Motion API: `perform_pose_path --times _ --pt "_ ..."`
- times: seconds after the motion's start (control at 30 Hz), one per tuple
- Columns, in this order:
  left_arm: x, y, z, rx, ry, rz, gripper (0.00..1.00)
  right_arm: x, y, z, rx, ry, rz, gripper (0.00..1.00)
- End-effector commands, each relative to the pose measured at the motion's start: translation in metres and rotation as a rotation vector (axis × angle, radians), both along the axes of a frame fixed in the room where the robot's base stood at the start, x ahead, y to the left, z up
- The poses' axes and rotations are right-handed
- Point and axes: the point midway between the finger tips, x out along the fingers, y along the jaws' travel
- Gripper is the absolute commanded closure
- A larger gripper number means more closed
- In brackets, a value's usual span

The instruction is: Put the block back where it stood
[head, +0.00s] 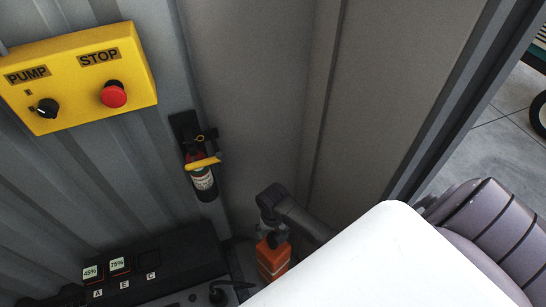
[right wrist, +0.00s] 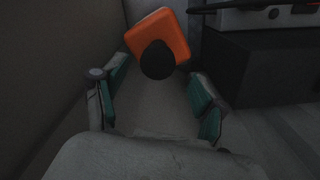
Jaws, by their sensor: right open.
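An orange block (head: 273,262) with a dark top stands low in the corner in the head view, partly covered by my arm. In the right wrist view the orange block (right wrist: 177,35) is just beyond the fingers, tilted in the picture, with a round black part facing me. My right gripper (head: 269,229) is at the block's upper end in the head view. The right wrist view shows its teal-padded fingers (right wrist: 160,86) spread apart with nothing between the pads. I cannot tell whether a fingertip touches the block. My left gripper is not in view.
A yellow panel (head: 75,75) with a PUMP switch and red STOP button is on the left wall. A fire extinguisher (head: 203,177) hangs beside the corner. A black unit with battery slots (head: 150,270) stands at lower left. The doorway (head: 480,140) opens at right.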

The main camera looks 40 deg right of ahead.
Motion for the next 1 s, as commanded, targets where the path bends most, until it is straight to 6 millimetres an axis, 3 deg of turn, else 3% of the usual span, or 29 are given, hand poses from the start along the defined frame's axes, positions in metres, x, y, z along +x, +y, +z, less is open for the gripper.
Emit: perform_pose_path --times 0.1,0.27,0.63,0.73,0.83,1.0 --pt "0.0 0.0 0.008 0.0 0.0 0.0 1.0 0.0 0.0 0.024 0.0 -0.003 0.0 0.28" --pt "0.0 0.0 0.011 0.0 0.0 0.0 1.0 0.0 0.0 0.04 0.0 0.0 0.0 0.28" --pt "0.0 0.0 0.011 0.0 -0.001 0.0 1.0 -0.002 0.0 0.042 0.0 0.001 0.004 0.28" --pt "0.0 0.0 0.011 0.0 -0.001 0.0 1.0 -0.012 -0.001 0.022 -0.002 0.003 0.034 0.28" --pt "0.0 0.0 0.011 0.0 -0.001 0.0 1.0 -0.035 -0.001 -0.018 -0.008 -0.003 0.106 0.28" --pt "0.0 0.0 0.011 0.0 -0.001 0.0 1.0 -0.104 -0.003 -0.101 -0.027 -0.021 0.303 0.28"
